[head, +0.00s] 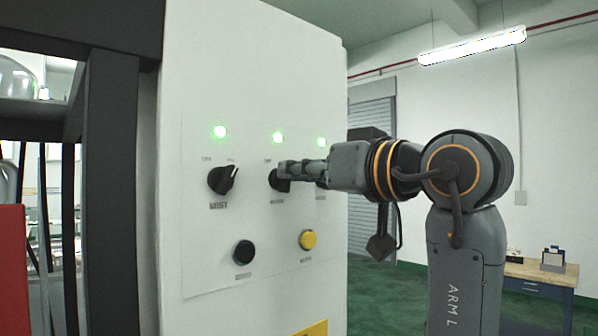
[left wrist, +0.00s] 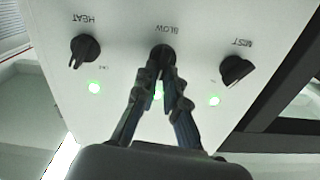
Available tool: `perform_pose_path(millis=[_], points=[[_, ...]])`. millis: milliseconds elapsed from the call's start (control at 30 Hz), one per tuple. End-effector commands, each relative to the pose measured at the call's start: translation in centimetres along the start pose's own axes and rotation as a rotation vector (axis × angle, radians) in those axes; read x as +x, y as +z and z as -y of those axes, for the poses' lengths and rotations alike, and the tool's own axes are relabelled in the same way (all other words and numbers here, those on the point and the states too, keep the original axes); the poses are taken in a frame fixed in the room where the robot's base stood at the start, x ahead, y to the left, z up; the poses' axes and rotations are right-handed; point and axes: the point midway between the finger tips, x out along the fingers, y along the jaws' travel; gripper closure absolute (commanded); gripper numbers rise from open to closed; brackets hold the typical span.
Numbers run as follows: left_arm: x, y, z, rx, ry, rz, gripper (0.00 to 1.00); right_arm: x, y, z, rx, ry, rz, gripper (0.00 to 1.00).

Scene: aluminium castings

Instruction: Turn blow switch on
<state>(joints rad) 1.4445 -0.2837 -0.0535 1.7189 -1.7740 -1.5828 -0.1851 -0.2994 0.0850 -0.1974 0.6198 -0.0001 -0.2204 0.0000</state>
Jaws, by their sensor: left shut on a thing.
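The blow switch (head: 279,181) is the middle black rotary knob in the row on a white control panel (head: 200,280). My left gripper (head: 283,171) reaches it from the right. In the left wrist view, which is upside down, the two fingers (left wrist: 161,70) are closed around the blow knob (left wrist: 161,52), under the label BLOW. The fingers hide much of the knob, so its pointer angle is unclear. The green light (head: 278,137) above the blow switch is lit. My right gripper is not in view.
The mist knob (head: 222,179) is left of it, turned toward ON. The heat knob (left wrist: 85,48) is on the other side. Their green lights are lit too. A black button (head: 243,252) and a yellow button (head: 308,240) sit below. A dark frame (head: 108,180) stands left.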

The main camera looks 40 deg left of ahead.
Motion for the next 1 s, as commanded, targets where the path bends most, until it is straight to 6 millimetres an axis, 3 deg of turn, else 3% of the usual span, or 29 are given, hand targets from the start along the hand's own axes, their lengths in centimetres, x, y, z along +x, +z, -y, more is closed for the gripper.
perform_pose_path(millis=[400,733,767,867,1000], points=[[0.0,0.13,-0.43,0.362,0.001,0.0,1.0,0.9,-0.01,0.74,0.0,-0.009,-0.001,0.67],[0.02,0.09,-0.44,0.386,0.001,0.0,1.0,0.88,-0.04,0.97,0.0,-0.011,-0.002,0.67],[0.02,0.08,-0.44,0.386,0.001,0.0,0.86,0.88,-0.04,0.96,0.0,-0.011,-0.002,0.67],[0.02,0.08,-0.43,0.385,0.0,0.0,0.67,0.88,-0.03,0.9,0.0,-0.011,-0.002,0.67],[0.02,0.08,-0.43,0.385,0.0,0.0,0.67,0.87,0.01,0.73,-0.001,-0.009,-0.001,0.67]])
